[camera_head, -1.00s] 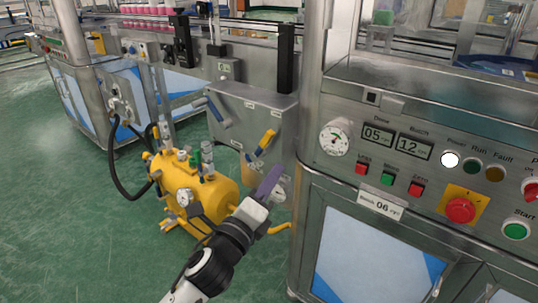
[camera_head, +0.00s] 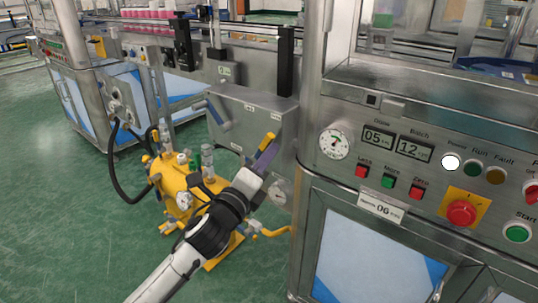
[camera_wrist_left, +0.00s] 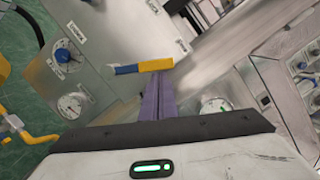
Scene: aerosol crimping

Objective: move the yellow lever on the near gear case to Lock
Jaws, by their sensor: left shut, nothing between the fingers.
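The yellow lever (camera_head: 265,143) with a blue section is on the front of the grey gear case (camera_head: 228,112). In the left wrist view the lever (camera_wrist_left: 154,65) lies nearly level, yellow end to the right. My left gripper (camera_head: 262,160) is shut and empty, its purple fingers just below the lever. In the left wrist view its fingertips (camera_wrist_left: 160,80) reach the lever's underside; I cannot tell whether they touch. My right gripper is not in view.
A yellow tank (camera_head: 176,184) with gauges and a black hose stands on the green floor below the case. A control cabinet with buttons and a red emergency stop (camera_head: 461,211) is close on the right.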

